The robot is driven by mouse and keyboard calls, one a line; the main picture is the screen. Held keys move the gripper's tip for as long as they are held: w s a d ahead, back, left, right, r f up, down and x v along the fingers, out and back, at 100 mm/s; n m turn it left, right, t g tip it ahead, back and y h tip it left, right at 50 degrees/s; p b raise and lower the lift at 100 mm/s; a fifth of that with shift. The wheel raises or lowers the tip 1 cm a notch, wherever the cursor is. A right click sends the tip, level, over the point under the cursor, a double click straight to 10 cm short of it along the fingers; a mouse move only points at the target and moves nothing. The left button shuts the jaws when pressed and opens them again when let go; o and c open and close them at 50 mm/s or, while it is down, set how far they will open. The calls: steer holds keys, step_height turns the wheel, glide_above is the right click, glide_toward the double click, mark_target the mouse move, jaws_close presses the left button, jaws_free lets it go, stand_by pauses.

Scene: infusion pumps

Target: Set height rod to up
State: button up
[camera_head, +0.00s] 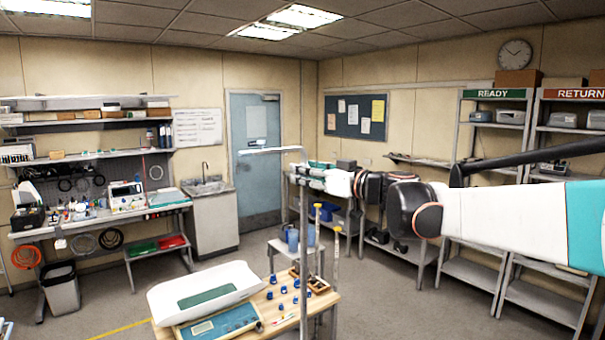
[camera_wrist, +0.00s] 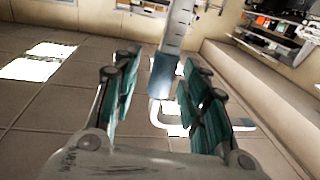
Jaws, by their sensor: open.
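The height rod (camera_head: 304,225) stands upright as a thin grey pole by the wooden table, with a horizontal bar at its top pointing left. In the wrist view the rod (camera_wrist: 176,35) shows scale marks, a blue-grey sleeve and a white bent end piece. My gripper (camera_head: 308,173) is at the upper part of the rod in the head view. In the wrist view its teal fingers (camera_wrist: 161,62) are open, one on each side of the rod. I cannot tell whether either finger touches it.
A wooden table (camera_head: 323,309) holds a white weighing tray (camera_head: 205,289), a teal device (camera_head: 219,325) and several small blue pieces. Blue containers (camera_head: 293,239) sit on a stand behind it. Shelves marked READY (camera_head: 492,93) stand at right; open floor lies left.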

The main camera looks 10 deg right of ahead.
steer(key=v, duration=0.6)
steer(key=shift+s, duration=0.2)
